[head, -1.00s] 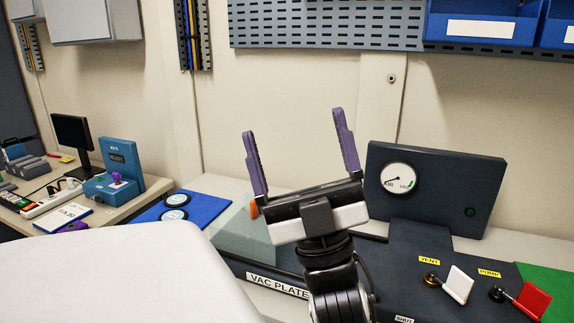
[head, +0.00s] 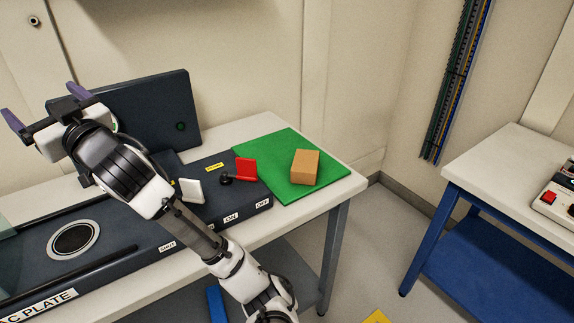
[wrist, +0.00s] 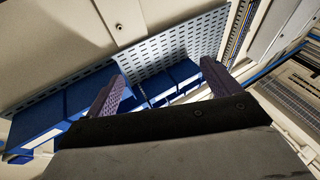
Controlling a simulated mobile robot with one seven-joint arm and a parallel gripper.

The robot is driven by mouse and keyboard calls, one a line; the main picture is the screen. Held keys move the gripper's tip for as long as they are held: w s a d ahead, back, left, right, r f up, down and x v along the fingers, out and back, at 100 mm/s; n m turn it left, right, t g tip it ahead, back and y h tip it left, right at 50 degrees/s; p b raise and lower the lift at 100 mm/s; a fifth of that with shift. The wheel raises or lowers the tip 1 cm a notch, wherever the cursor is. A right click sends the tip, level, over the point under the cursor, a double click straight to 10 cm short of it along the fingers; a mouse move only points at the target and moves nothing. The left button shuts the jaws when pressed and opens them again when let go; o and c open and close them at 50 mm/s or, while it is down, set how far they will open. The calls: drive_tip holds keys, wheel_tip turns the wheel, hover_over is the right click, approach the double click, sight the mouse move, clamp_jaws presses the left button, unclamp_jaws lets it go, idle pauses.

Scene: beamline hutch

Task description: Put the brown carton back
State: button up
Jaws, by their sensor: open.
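The brown carton (head: 305,167) lies on the green mat (head: 272,150) at the right end of the bench in the head view. My gripper (head: 42,103) is at the upper left of the head view, raised over the bench and well apart from the carton. Its purple fingers are spread with nothing between them. In the wrist view my gripper (wrist: 160,85) faces the wall with blue bins, and its fingers are open and empty. The carton does not show in the wrist view.
A dark vacuum unit with a white lever (head: 191,190) and a red lever (head: 246,169) stands left of the mat. An upright dark panel (head: 150,110) stands behind it. Another table (head: 515,170) is at the right, with open floor between. Blue bins (wrist: 160,88) line the wall.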

drive_tip(key=w+d+f+m+t+h, duration=0.1)
drive_tip(key=w+d+f+m+h, duration=0.25)
drive_tip(key=w, duration=0.45)
drive_tip(key=m+g+h, duration=0.7)
drive_tip(key=m+h, duration=0.4)
drive_tip(key=h, duration=0.5)
hover_over(306, 161)
drive_tip(key=s+a, duration=0.1)
drive_tip(key=s, duration=0.4)
wheel_tip(306, 161, down, 14)
drive_tip(key=p+x, duration=0.1)
drive_tip(key=x, duration=0.3)
drive_tip(key=p+x, duration=0.1)
drive_tip(key=x, duration=0.3)
drive_tip(key=shift+w+r, duration=0.15)
drive_tip(key=shift+w, duration=0.05)
drive_tip(key=shift+p+x, duration=1.2)
drive_tip(key=shift+x, duration=1.65)
drive_tip(key=shift+s+d, duration=0.1)
drive_tip(key=shift+s, duration=0.05)
drive_tip(key=c, duration=1.2)
drive_tip(key=shift+c, duration=0.8)
